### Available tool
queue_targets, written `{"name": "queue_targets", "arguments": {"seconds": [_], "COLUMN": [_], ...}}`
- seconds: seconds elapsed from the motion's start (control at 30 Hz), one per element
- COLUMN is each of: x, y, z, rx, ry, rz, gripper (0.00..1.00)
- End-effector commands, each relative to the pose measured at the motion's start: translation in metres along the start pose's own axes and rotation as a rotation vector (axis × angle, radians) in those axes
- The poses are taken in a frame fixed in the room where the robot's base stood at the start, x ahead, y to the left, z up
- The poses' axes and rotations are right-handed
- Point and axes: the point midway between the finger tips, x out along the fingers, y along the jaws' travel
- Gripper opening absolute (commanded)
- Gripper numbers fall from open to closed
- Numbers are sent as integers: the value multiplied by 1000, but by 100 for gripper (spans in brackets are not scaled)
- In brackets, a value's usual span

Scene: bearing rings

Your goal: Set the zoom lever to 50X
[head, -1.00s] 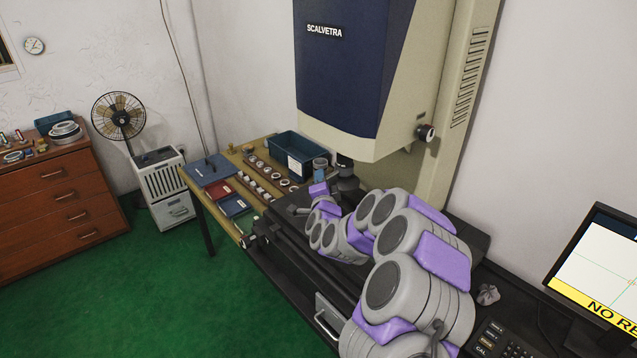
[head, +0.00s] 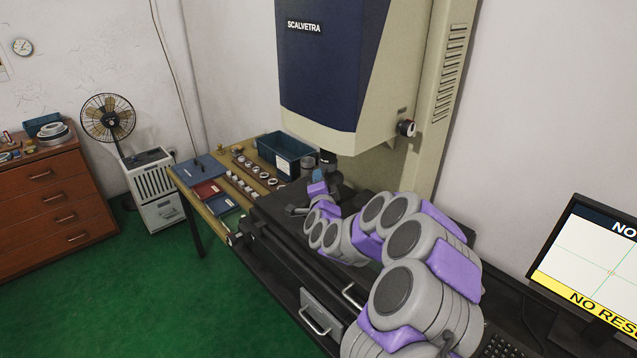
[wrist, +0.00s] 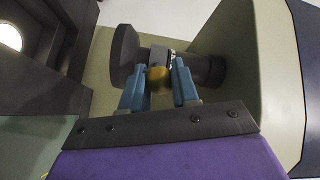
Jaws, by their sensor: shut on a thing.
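The dark zoom lens (head: 328,159) hangs under the blue and cream head of the measuring machine. In the wrist view its barrel (wrist: 207,70) lies across the picture, with a wide dark disc (wrist: 124,54) at its left end. The zoom lever (wrist: 158,77), with a yellowish tip, sits at the barrel between my blue fingers. My gripper (wrist: 160,82) is shut on it, one finger on each side. In the head view my wrist is just below the lens, and my arm partly hides the stage. No magnification marks are readable.
The machine's dark stage (head: 275,208) lies beneath my arm. A wooden table (head: 183,180) with rings and a blue bin (head: 285,152) stands behind it. A monitor (head: 598,262) stands at right. The tan column (head: 447,80) rises close behind the lens. Green floor is free at left.

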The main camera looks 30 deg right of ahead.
Motion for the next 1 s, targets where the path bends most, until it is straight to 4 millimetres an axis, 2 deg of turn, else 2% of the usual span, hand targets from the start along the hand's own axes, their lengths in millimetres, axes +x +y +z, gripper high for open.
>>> {"name": "queue_targets", "arguments": {"seconds": [0.3, 0.33, 0.57, 1.0], "x": [1, 1, 0, -5], "y": [5, 5, 2, -2], "z": [-5, -5, -4, 3], "rx": [4, 4, 2, -2], "ry": [9, 10, 8, 3], "rz": [8, 8, 3, -2], "gripper": [0, 31, 53, 54]}}
